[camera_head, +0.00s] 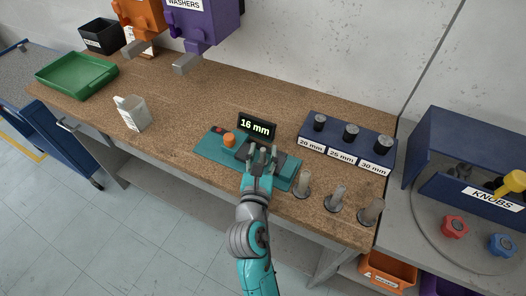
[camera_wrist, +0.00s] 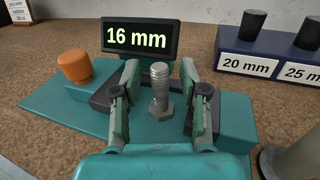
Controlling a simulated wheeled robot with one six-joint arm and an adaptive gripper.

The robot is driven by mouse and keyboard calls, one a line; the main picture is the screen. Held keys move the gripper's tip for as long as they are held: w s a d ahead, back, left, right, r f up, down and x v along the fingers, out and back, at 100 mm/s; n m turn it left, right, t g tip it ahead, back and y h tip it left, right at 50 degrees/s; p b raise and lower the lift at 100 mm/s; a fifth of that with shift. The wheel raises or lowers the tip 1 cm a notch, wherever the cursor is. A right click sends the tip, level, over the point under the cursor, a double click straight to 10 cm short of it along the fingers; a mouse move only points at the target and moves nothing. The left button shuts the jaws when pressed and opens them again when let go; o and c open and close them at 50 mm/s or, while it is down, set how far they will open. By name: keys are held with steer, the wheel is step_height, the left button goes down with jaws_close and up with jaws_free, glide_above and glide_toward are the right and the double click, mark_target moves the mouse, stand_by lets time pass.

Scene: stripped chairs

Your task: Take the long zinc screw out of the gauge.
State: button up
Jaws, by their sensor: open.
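The gauge (camera_head: 217,150) is a teal base on the bench with a dark display (camera_head: 257,126) reading 16 mm and an orange knob (camera_head: 229,139). In the wrist view the gauge (camera_wrist: 55,108) holds a grey metal screw (camera_wrist: 160,92) upright, hex head down and thread up. My gripper (camera_wrist: 160,70) is open, with one finger on each side of the screw and a gap visible at both sides. In the head view my gripper (camera_head: 262,156) is over the gauge's middle and largely hides the screw.
A blue block labelled 20 mm, 25 mm and 30 mm (camera_head: 347,146) stands right of the gauge. Several grey metal pieces (camera_head: 336,197) stand along the bench's front edge. A white container (camera_head: 131,114) and a green tray (camera_head: 76,75) are at left. Bench between them is clear.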

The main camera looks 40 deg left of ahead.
steer(key=v, duration=1.1)
steer(key=shift+s, duration=0.35)
steer(key=shift+d, duration=0.15)
